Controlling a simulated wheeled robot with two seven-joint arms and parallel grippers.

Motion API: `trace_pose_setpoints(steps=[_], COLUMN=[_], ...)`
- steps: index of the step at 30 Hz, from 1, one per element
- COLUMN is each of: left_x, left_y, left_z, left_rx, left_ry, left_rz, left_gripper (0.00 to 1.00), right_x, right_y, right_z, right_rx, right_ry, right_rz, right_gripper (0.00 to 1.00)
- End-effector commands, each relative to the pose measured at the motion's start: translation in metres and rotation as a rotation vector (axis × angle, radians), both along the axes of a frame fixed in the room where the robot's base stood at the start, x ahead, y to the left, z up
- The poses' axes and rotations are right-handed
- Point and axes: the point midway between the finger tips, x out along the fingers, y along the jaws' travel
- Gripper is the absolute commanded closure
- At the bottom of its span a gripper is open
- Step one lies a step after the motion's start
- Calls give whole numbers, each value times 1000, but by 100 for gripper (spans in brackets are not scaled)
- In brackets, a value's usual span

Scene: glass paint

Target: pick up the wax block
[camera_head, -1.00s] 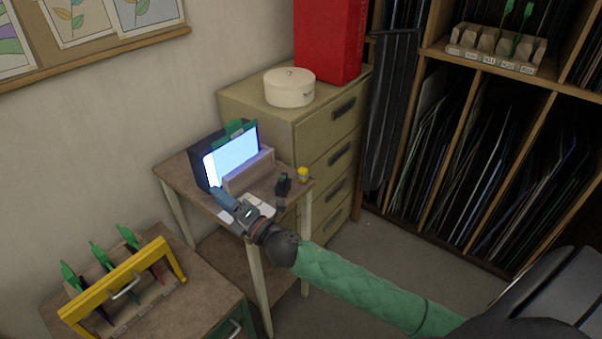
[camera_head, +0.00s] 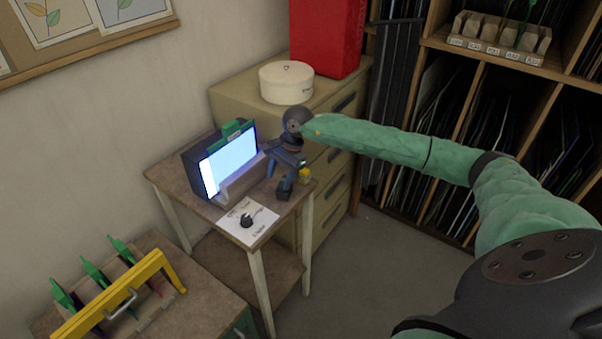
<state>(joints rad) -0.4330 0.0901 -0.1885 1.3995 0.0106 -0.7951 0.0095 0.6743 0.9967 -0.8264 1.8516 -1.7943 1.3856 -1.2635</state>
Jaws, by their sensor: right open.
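A small yellow block (camera_head: 304,174), which looks like the wax block, sits at the right back corner of the small wooden table. My right gripper (camera_head: 281,170) is open and points down over the table, just left of the yellow block. It looks empty. I cannot tell whether a finger touches the block. My left gripper is not in view.
A small dark object (camera_head: 286,187) stands close in front of the gripper. A lit panel (camera_head: 228,162) stands at the table's left back. A white sheet (camera_head: 262,222) with a small dark piece (camera_head: 246,220) lies in front. A drawer cabinet (camera_head: 235,100) stands behind.

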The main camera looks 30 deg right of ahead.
Motion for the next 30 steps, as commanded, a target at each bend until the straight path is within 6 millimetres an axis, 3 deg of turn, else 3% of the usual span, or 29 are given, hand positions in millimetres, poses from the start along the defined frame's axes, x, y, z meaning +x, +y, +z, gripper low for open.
trace_pose_setpoints(steps=[1,3,6,9,11,13,23,30], left_x=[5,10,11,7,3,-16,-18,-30], left_y=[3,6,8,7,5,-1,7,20], left_z=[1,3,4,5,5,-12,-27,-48], left_rx=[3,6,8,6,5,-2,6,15], left_ry=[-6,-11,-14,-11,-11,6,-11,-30], left_rz=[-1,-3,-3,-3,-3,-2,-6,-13], left_gripper=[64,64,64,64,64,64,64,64], right_x=[4,6,6,6,6,6,6,7], right_y=[-30,-62,-91,-105,-107,-107,-105,-102], right_z=[6,13,20,22,19,13,-4,-18], right_rx=[-88,-187,-278,-319,-326,-326,-322,-321], right_ry=[6,20,41,53,55,56,55,56], right_rz=[12,29,43,47,49,49,48,48], right_gripper=[49,49,49,49,49,49,49,49])
